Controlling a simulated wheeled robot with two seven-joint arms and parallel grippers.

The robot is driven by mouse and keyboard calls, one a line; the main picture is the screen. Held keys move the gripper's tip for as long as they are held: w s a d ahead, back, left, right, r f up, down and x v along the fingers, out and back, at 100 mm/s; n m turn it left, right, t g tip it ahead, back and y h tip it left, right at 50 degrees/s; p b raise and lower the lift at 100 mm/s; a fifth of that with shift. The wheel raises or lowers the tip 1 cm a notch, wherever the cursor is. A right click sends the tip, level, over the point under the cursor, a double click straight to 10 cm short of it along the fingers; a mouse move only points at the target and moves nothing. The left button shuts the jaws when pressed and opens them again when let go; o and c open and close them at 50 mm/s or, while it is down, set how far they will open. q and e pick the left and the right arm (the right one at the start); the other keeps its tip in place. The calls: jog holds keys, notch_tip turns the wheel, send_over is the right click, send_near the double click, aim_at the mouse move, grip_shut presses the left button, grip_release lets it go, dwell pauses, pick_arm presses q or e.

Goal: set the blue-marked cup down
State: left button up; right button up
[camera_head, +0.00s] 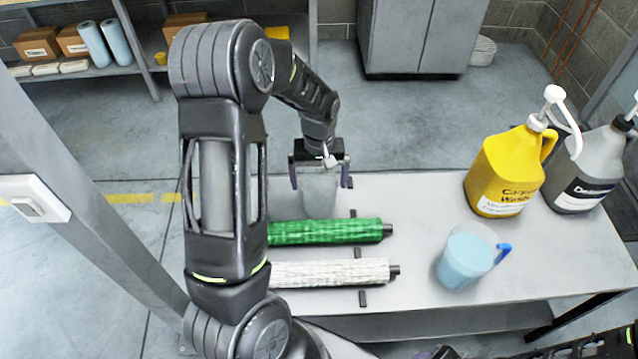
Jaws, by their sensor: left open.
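A clear, greyish cup (319,196) stands upright at the back left of the pale table, just behind the green roller. No blue mark on it can be made out at this size. My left gripper (320,180) is above the cup, pointing down, with one finger on each side of its upper part. The fingers are open, with a visible gap to the cup. My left arm hides part of the table to the left. A dark piece at the bottom edge appears to be my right gripper (442,353), mostly cut off, so its jaws cannot be made out.
A green roller (325,232) and a white roller (330,273) lie in front of the cup on dark rests. A jug of blue liquid (466,262) with a blue handle stands to the right. A yellow bottle (505,175) and a grey bottle (590,170) stand behind it.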

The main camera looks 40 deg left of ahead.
pick_arm(q)
notch_tip(320, 180, up, 10)
dwell(0.3)
jog(key=shift+f, duration=0.1)
dwell(0.3)
